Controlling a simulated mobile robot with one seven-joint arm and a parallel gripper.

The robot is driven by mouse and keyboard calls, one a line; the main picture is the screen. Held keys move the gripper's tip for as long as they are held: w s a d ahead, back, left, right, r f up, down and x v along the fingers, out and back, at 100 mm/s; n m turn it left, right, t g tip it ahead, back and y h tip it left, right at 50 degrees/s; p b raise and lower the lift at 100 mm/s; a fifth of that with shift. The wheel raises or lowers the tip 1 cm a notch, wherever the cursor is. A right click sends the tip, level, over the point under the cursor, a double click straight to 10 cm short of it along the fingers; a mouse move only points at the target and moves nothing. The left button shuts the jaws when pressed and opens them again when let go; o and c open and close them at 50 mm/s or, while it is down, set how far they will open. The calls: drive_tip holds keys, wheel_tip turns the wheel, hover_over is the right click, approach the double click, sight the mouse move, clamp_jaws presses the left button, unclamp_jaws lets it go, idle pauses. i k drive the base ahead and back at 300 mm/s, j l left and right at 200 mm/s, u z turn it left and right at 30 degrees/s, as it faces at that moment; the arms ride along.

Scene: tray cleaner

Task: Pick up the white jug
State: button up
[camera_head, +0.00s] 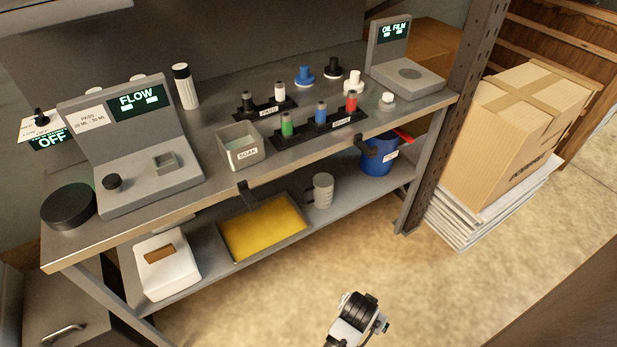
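A pale, greyish-white jug (322,190) with a handle on its left side stands upright on the lower shelf of the metal workbench, below the front edge of the worktop. It is between the yellow-filled tray and the blue bucket. It looks clear of both, and nothing touches it that I can see. A black and white part of my arm shows at the bottom of the picture, well in front of and below the jug. I cannot make out my gripper's fingers, and nothing of mine is at the jug.
On the lower shelf (212,257) are a yellow-filled tray (305,231), a white box (167,277) and a blue bucket (377,160). Dark brackets hang from the worktop's front edge. The worktop holds racked bottles, a SOAK basin (245,156) and two display stations. The floor in front is clear.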

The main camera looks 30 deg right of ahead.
sight(318, 194)
drive_tip(key=i, duration=1.35)
